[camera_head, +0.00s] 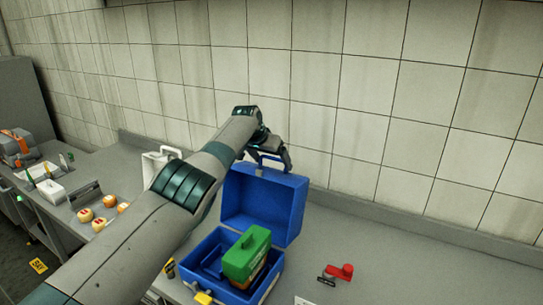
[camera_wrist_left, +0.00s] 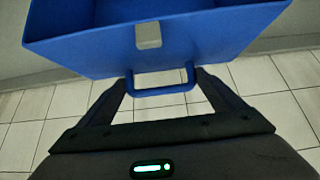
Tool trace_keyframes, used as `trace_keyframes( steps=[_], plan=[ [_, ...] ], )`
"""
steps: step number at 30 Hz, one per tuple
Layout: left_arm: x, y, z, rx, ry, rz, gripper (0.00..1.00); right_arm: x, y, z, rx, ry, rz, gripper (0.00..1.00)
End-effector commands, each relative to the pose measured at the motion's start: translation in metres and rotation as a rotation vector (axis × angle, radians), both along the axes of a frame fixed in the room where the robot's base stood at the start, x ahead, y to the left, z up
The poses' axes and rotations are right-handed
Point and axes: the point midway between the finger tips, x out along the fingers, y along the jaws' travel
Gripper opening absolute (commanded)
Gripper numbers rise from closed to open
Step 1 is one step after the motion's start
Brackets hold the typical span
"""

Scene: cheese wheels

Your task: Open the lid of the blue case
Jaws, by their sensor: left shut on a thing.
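The blue case stands on the grey counter in the head view, with its lid (camera_head: 262,203) swung up and standing near upright at the back. The case's lower box (camera_head: 268,286) is open and holds a green box (camera_head: 246,254). My left gripper (camera_head: 272,158) is at the top edge of the lid, shut on its blue handle. In the left wrist view the handle (camera_wrist_left: 160,91) lies between the two fingers of my gripper (camera_wrist_left: 162,88), and the inside of the lid (camera_wrist_left: 205,45) shows beyond. My left arm crosses the head view and hides part of the counter. My right gripper is not in view.
A red object (camera_head: 340,271) lies on the counter right of the case. Several round cheeses (camera_head: 86,215) lie to the left, near a white container (camera_head: 50,191). A tiled wall (camera_head: 390,110) rises behind the counter. The counter's right part is mostly free.

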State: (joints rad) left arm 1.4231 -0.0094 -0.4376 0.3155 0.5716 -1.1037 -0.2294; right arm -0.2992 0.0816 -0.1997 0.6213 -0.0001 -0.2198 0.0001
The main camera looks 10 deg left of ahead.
Motion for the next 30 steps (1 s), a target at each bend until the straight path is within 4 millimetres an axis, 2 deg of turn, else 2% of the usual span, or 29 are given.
trace_keyframes(
  steps=[1, 11, 12, 22, 30],
  plan=[
    [0.0046, -0.0034, 0.0156, -0.006, -0.025, -0.003, 0.48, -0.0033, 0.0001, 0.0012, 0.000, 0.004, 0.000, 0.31],
    [0.0043, -0.0030, 0.0150, -0.005, -0.022, -0.002, 0.48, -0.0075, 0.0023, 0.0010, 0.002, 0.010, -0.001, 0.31],
    [0.0043, -0.0030, 0.0149, -0.005, -0.022, -0.002, 0.95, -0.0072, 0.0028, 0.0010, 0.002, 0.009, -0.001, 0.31],
    [0.0022, -0.0010, 0.0078, -0.001, -0.011, 0.000, 0.95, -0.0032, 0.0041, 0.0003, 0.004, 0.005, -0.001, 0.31],
    [0.0005, 0.0005, 0.0096, -0.002, -0.009, 0.000, 0.95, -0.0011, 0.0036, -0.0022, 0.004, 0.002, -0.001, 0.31]
  ],
)
